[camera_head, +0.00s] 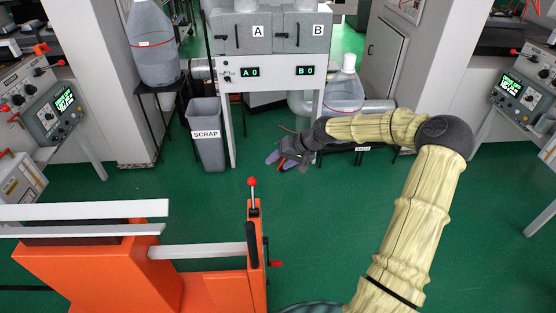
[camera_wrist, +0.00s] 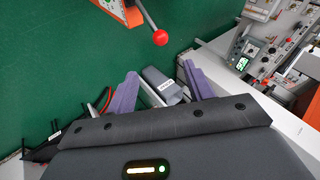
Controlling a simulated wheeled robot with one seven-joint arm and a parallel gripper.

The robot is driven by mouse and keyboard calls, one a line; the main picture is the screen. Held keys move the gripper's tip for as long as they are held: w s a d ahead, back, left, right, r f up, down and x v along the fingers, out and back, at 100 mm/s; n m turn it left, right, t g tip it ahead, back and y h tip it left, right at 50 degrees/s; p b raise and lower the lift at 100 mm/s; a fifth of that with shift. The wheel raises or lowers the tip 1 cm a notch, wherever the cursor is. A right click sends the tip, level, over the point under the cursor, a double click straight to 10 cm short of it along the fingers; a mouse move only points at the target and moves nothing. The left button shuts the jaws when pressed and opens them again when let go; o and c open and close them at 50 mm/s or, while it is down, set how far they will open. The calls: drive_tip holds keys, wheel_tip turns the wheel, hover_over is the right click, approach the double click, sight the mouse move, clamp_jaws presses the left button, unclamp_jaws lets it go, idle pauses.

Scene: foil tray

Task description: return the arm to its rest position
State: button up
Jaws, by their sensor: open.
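My arm (camera_head: 412,210), in a pale yellow cover, rises from the lower right and bends at a dark elbow. From there it reaches left, out over the green floor. My gripper (camera_head: 279,162) is at its end, in front of the grey cabinet with A and B doors. In the wrist view my gripper (camera_wrist: 163,82) shows two purple-padded fingers spread apart. I see nothing held between them. No foil tray can be made out in either view.
An orange machine (camera_head: 215,290) with a red-knobbed lever (camera_head: 252,183) stands at the lower left. A grey SCRAP bin (camera_head: 207,150) and a large bottle (camera_head: 343,95) stand at the back. Control consoles (camera_head: 55,110) line the sides. Green floor (camera_head: 215,210) lies open in the middle.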

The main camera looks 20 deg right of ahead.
drive_tip(key=s+a+r+n+g+h, duration=0.15)
drive_tip(key=s+a, duration=0.25)
drive_tip(key=s, duration=0.4)
drive_tip(key=s+a+n+g+h, duration=0.1)
drive_tip(key=s+a+g+h, duration=0.2)
drive_tip(key=s, duration=0.4)
drive_tip(key=s+r+t+h, duration=0.1)
drive_tip(key=s+r, duration=0.5)
drive_tip(key=s, duration=0.6)
drive_tip(key=shift+s+a+r+m+t+p, duration=0.15)
drive_tip(key=shift+s+a+m+t+p, duration=0.2)
drive_tip(key=shift+s+t+p, duration=0.15)
drive_tip(key=shift+w+h, duration=0.1)
drive_tip(key=shift+h, duration=0.15)
drive_tip(key=c, duration=0.3)
drive_tip(key=shift+c, duration=0.2)
